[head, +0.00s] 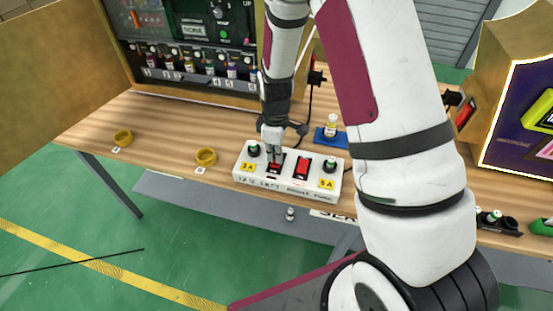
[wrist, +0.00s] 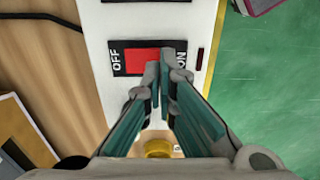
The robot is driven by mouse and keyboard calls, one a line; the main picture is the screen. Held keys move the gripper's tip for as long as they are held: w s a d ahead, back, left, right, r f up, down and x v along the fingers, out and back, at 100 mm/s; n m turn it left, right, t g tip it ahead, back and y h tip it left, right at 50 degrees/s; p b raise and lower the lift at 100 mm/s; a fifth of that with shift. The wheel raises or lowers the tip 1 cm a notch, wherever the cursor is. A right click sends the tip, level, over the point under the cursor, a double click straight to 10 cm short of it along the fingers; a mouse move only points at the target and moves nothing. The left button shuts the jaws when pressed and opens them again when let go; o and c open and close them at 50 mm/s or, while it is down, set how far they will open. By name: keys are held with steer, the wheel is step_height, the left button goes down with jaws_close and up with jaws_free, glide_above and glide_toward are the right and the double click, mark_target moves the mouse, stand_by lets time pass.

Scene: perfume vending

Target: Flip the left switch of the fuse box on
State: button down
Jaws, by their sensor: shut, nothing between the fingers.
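The white fuse box (head: 243,170) stands near the table's front edge and carries two red switches. The left switch (head: 275,171) is partly hidden behind my gripper (head: 272,156); the right switch (head: 302,167) is in clear view. In the wrist view, the left switch (wrist: 142,62) is a red rocker in a black frame, marked OFF at its left end and ON at its right. My gripper (wrist: 164,72) is shut and empty, with its fingertips over the ON end. I cannot tell whether they touch or press it.
The vending cabinet (head: 195,50) is at the back. A gold-framed box (head: 515,110) is at the right.

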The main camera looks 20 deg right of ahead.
steer(key=shift+f+b, duration=0.4)
steer(key=shift+f, duration=0.45)
stand_by(0.4)
steer(key=shift+r, duration=0.15)
steer(key=shift+r+p, duration=1.75)
steer(key=shift+r, duration=1.65)
steer(key=shift+r, duration=0.15)
steer(key=s+r+m+t, duration=0.1)
steer(key=s+r+m, duration=0.25)
steer(key=r, duration=0.65)
steer(key=s+r+m+t, duration=0.15)
steer(key=s+r, duration=0.35)
steer(key=r, duration=0.6)
steer(key=s+r+m+t, duration=0.1)
steer(key=s+r+m, duration=0.2)
steer(key=s, duration=0.5)
steer(key=s+r+m+t, duration=0.1)
steer(key=s+r+m, duration=0.1)
steer(key=s+r, duration=0.3)
steer(key=s, duration=0.3)
steer(key=shift+s+d+r+m, duration=0.2)
steer(key=shift+s+r+m, duration=0.05)
steer(key=shift+s+m, duration=0.15)
